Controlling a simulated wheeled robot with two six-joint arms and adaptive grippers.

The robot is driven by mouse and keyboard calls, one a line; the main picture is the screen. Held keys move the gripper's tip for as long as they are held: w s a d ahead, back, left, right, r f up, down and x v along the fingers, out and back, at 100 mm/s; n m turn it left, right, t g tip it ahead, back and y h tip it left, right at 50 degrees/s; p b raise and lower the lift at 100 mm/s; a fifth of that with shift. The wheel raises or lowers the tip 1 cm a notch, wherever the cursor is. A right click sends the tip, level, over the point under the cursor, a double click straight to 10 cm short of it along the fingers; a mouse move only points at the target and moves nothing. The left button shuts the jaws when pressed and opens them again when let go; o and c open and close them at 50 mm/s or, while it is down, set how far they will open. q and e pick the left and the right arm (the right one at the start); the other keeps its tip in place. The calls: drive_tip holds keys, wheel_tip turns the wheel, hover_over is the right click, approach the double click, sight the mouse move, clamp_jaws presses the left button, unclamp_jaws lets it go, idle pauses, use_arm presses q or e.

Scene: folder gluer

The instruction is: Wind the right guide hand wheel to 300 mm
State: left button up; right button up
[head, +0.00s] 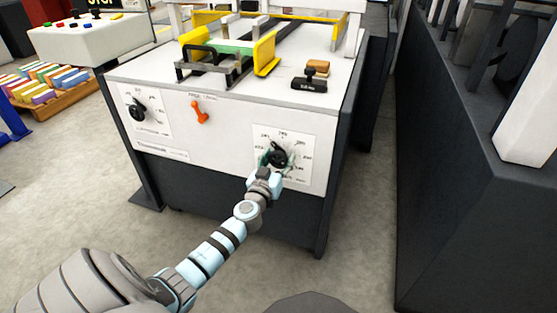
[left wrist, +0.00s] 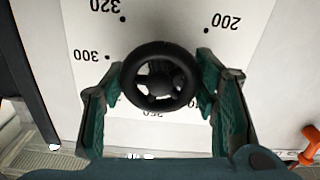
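The right guide hand wheel (head: 278,156) is a small black spoked wheel on the right of the machine's white front panel. A printed dial surrounds it. In the left wrist view the wheel (left wrist: 160,76) appears with the dial upside down; 320, 300 and 200 are readable, and a lower number is partly covered. I cannot make out a pointer or the wheel's setting. My left gripper (head: 268,168) is at the wheel. In the wrist view its green-padded fingers (left wrist: 160,88) stand on either side of the rim and appear to touch it. My right gripper is out of view.
The left dial with its black knob (head: 137,112) and an orange lever (head: 199,112) are on the same panel. Yellow guides (head: 266,54) and a stamp (head: 311,80) are on top. A dark machine (head: 450,200) stands right, across a floor gap.

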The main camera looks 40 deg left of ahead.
use_arm(q)
drive_tip(key=shift+c, duration=1)
